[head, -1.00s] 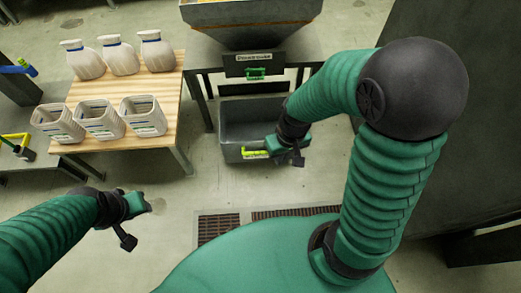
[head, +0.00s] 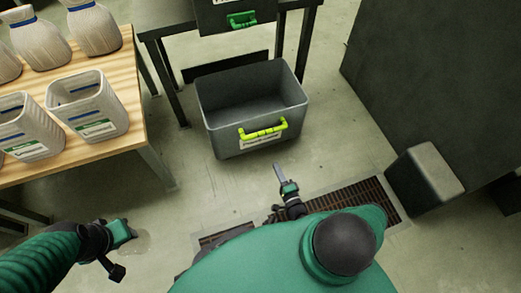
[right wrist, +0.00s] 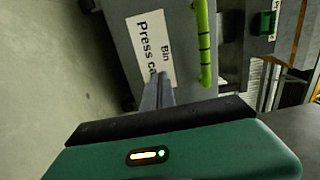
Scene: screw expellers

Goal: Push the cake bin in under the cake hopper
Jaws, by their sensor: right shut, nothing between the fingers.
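The cake bin (head: 225,140) is an open, empty grey box on the floor with a yellow-green handle (head: 263,130) on its front. It stands at the stand under the cake hopper (head: 215,18), with its front sticking out. Only the hopper's lower part with a green handle (head: 241,19) shows. My right gripper (head: 280,172) is shut and empty, in front of the bin and apart from it. In the right wrist view its fingers (right wrist: 158,92) point at the bin's labelled front (right wrist: 178,35). My left gripper (head: 130,231) hangs at lower left; its jaw opening is unclear.
A wooden table (head: 125,75) with white jugs and open containers stands at left. The stand's dark legs (head: 307,45) flank the bin. A dark cabinet (head: 430,90) and a grey block (head: 425,175) are at right. A floor grate (head: 350,200) lies in front.

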